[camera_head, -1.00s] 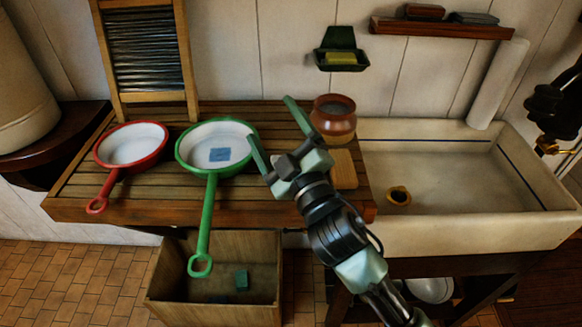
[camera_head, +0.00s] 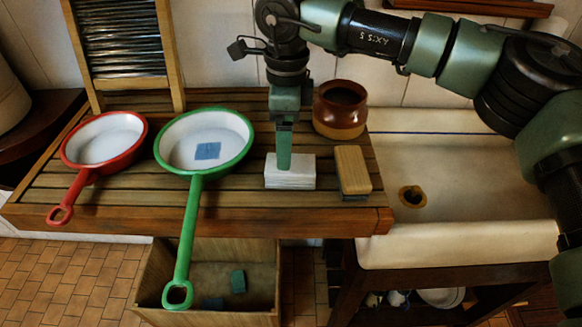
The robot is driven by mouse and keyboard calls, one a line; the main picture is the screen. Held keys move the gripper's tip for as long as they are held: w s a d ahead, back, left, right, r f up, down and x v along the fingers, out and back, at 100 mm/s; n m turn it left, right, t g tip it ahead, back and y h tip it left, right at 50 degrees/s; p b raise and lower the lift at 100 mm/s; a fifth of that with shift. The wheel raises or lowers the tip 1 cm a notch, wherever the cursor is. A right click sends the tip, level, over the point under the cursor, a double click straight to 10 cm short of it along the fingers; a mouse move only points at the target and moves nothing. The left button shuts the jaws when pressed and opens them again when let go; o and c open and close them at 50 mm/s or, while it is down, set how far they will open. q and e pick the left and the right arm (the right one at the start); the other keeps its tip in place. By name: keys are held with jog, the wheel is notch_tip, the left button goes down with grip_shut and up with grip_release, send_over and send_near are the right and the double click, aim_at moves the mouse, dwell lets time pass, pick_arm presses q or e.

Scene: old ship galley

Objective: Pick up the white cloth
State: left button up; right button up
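The white cloth (camera_head: 290,181) is a folded, block-like stack on the slatted wooden draining board (camera_head: 130,212), between the green-handled pan and the wooden brush. My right gripper (camera_head: 284,160) points straight down over it, its arm coming in from the right. The visible green finger reaches the cloth's top and overlaps its middle. I see the fingers edge-on, so I cannot tell whether they are open or closed on the cloth. My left gripper is not in view.
A green pan (camera_head: 170,150) with a blue piece inside and a red pan (camera_head: 97,148) lie to the left. A brown pot (camera_head: 340,118) and a wooden brush (camera_head: 353,170) stand close on the right. The sink (camera_head: 465,190) is further right; a wooden crate (camera_head: 150,280) is below.

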jog(key=shift+w+d+f, duration=0.1)
jog(key=shift+d+f, duration=0.05)
jog(key=shift+d, duration=0.25)
jog(key=f+p, duration=0.1)
jog(key=f, duration=0.1)
jog(key=f+p, duration=0.1)
jog(key=f, duration=0.1)
jog(key=f+p, duration=0.1)
jog(key=f, duration=0.1)
jog(key=shift+s+d+f+p, duration=0.15)
jog(key=shift+s+p, duration=0.1)
jog(key=shift+p, duration=0.05)
jog(key=shift+f, duration=0.4)
jog(key=c, duration=1.5)
notch_tip(320, 180, up, 10)
jog(key=b, duration=0.3)
jog(key=o, duration=0.8)
jog(key=c, duration=0.6)
